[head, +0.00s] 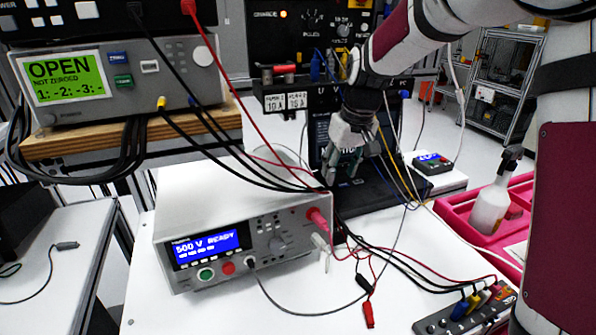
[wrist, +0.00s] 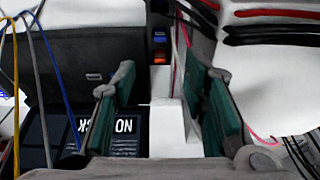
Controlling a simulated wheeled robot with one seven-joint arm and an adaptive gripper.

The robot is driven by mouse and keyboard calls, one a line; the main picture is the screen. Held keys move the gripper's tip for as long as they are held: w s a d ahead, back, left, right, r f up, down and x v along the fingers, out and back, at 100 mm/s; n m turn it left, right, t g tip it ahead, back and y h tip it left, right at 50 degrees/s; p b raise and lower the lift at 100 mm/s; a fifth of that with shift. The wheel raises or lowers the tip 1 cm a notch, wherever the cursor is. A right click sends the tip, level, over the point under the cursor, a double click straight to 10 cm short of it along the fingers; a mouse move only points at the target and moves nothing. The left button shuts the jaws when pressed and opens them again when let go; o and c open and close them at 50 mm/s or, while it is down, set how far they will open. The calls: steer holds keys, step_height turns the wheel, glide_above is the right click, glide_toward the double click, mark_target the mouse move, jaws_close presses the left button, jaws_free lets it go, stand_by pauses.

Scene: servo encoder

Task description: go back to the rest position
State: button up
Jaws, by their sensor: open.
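My gripper (head: 345,163) hangs at the end of my arm, pointing down over the bench near the black equipment behind the white tester. In the wrist view my gripper (wrist: 165,110) shows two green-padded fingers spread apart, with nothing held between them. Below and between the fingers lie a white surface and part of a dark panel (wrist: 120,135) with white lettering. The head view hides part of the gap between the fingers.
A white tester (head: 240,225) reading "500 V READY" stands in front. A meter (head: 120,80) reading "OPEN" sits on a wooden shelf. Many cables hang near my arm. A pink tray (head: 465,235) with a spray bottle (head: 490,205) is at right. A terminal box (head: 468,312) lies front right.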

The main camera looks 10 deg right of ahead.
steer(key=s+r+m+t+p, duration=0.1)
steer(key=s+r+p, duration=0.1)
steer(key=s+r, duration=0.5)
steer(key=s+r+p, duration=0.1)
steer(key=s+r, duration=0.3)
steer(key=s, duration=0.7)
steer(key=s+m+p, duration=0.1)
steer(key=s+p, duration=0.2)
steer(key=s, duration=1.5)
steer(key=shift+d+t+h, duration=0.2)
steer(key=shift+t+h, duration=0.1)
steer(key=shift+h, duration=0.1)
steer(key=shift+r, duration=0.15)
